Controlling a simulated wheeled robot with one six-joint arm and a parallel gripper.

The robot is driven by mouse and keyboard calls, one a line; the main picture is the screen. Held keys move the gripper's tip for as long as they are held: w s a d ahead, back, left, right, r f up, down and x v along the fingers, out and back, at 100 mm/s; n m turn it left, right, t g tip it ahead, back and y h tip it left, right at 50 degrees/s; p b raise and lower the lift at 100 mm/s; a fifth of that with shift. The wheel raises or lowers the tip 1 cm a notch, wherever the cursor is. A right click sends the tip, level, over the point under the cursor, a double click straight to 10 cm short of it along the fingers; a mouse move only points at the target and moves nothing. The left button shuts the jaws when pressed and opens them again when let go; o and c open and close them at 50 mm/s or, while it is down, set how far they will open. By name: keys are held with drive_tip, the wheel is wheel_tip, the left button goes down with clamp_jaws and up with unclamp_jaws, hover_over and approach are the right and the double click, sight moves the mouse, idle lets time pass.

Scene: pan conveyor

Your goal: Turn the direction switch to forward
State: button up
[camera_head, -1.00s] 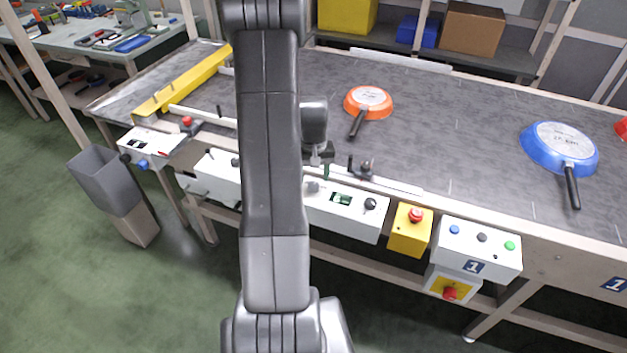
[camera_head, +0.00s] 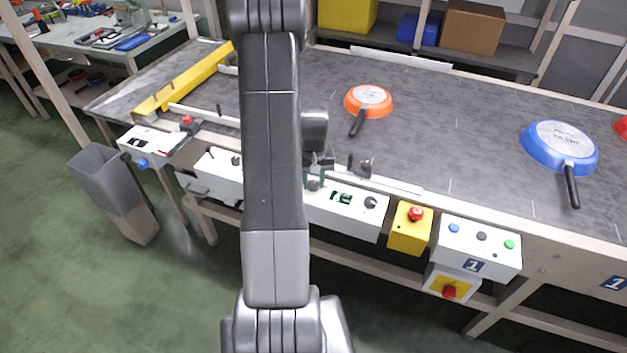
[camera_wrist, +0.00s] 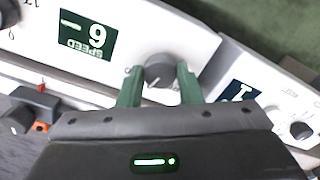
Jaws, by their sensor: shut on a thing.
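A grey round knob (camera_wrist: 158,70) stands on the white control box (camera_head: 328,199) at the front edge of the conveyor. My gripper (camera_wrist: 159,82) has green fingers, one on each side of this knob, and is shut on it. In the head view the gripper is low at the left part of the box, and my arm hides part of it. The box also carries a green display (camera_wrist: 87,32) marked SPEED, upside down in the wrist view, and a dark knob (camera_head: 370,203) at its right end. The knob's own label and pointer direction cannot be read clearly.
A yellow box with a red button (camera_head: 415,214) and a white box with coloured buttons (camera_head: 481,241) stand to the right. An orange pan (camera_head: 372,97) and a blue pan (camera_head: 561,144) lie on the grey conveyor (camera_head: 450,120). A small bracket (camera_head: 362,168) stands close behind the gripper.

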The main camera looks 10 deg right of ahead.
sight(313, 183)
drive_tip(key=shift+f+m+b, duration=0.15)
drive_tip(key=shift+m+b, duration=0.7)
drive_tip(key=shift+m, duration=0.35)
drive_tip(key=shift+r+m+b, duration=0.2)
drive_tip(key=shift+m+b, duration=0.4)
drive_tip(key=shift+m, duration=1)
drive_tip(key=o, duration=1)
wheel_tip(313, 183, up, 14)
drive_tip(key=shift+f, duration=0.1)
wheel_tip(313, 183, down, 14)
drive_tip(key=shift+f, duration=0.1)
drive_tip(key=shift+r+n, duration=0.2)
drive_tip(key=shift+n, duration=0.2)
